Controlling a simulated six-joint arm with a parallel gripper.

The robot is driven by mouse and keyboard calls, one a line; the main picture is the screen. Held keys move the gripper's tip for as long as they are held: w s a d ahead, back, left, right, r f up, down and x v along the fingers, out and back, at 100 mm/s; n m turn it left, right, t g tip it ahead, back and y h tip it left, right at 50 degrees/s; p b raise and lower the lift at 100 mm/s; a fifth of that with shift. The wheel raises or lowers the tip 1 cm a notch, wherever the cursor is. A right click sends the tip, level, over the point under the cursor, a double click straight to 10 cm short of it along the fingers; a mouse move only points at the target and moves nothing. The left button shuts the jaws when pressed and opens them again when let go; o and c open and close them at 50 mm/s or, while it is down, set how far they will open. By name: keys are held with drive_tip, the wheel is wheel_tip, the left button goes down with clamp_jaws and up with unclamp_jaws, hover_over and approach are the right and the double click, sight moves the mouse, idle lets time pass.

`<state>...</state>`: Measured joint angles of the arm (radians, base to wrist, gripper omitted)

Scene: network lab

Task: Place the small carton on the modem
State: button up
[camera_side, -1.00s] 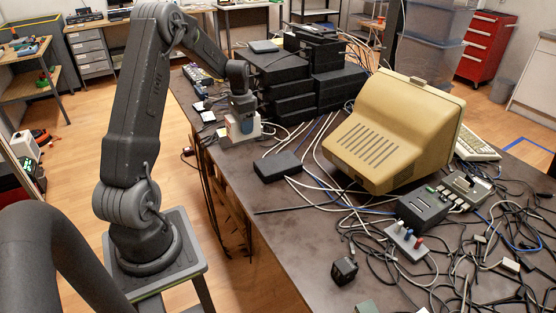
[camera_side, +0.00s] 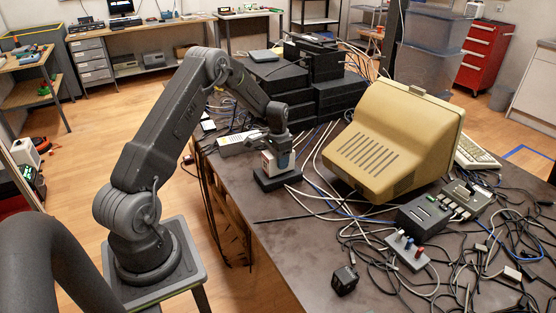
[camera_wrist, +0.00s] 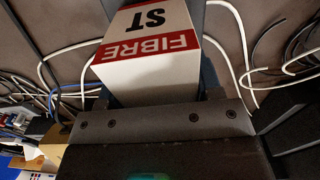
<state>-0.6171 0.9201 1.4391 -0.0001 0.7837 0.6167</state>
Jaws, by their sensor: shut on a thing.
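The small carton (camera_side: 269,162) is white with red and shows a blue side in the side view. In the wrist view the carton (camera_wrist: 150,62) carries the words FIBRE and ST. My gripper (camera_side: 280,150) is shut on the carton and holds it upright. The modem (camera_side: 278,182) is a flat black box on the table near its left edge. The carton is directly over the modem, its lower end at or very close to the top face. I cannot tell whether they touch.
A white power strip or box (camera_side: 238,143) lies behind the modem on the left. Stacked black units (camera_side: 290,85) stand at the back. A beige monitor (camera_side: 390,140) stands to the right. Loose cables run around the modem; the table front (camera_side: 290,245) is mostly clear.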

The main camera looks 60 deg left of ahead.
drive_tip(key=shift+f, duration=0.25)
drive_tip(key=shift+f, duration=0.2)
drive_tip(key=o, duration=1)
